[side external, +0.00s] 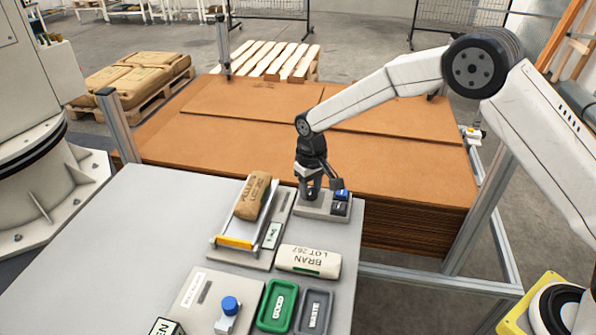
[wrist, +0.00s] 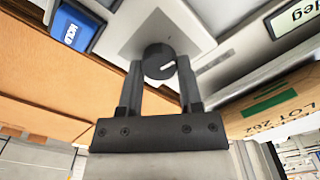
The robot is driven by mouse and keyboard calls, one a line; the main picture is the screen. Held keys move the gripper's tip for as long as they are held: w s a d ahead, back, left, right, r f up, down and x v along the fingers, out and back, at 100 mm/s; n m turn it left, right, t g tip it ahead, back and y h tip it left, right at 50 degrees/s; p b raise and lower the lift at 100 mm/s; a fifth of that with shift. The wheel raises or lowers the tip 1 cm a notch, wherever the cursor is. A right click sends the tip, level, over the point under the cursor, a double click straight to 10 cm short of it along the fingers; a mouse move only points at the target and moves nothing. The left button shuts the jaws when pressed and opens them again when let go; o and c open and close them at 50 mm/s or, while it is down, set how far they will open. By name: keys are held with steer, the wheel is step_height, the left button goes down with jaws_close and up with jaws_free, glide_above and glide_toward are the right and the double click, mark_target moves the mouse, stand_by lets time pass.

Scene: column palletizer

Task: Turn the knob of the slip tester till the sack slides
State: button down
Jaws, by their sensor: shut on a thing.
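The slip tester has a light ramp (side external: 230,226) on the grey table, with a yellow-orange bar (side external: 235,242) across its near end. A brown printed sack (side external: 253,197) lies on the upper part of the ramp, with a gap between it and the bar. The tester's control box (side external: 308,207) stands right of the ramp. In the wrist view, its black knob (wrist: 158,60) has a white pointer mark toward the right. My gripper (side external: 313,191) points down over the box. In the wrist view, my gripper (wrist: 160,72) is shut on the knob, one finger on each side.
A blue HOLD button (wrist: 75,30) and a dark button (side external: 339,209) sit beside the knob. A "deg" display (wrist: 295,17) is nearby. A bran sack (side external: 308,261), green GOOD tray (side external: 262,322) and dark WASTE tray (side external: 328,300) lie nearer. Brown sheets (side external: 230,120) stack behind.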

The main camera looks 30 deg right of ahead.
mark_target(313, 190)
steer(key=m, duration=0.5)
steer(key=shift+d+m, duration=0.1)
steer(key=shift+m, duration=0.3)
steer(key=m, duration=0.5)
steer(key=shift+d, duration=0.1)
steer(key=shift+c, duration=1.3)
jaws_free()
steer(key=shift+r, duration=3.9)
steer(key=shift+s, duration=0.1)
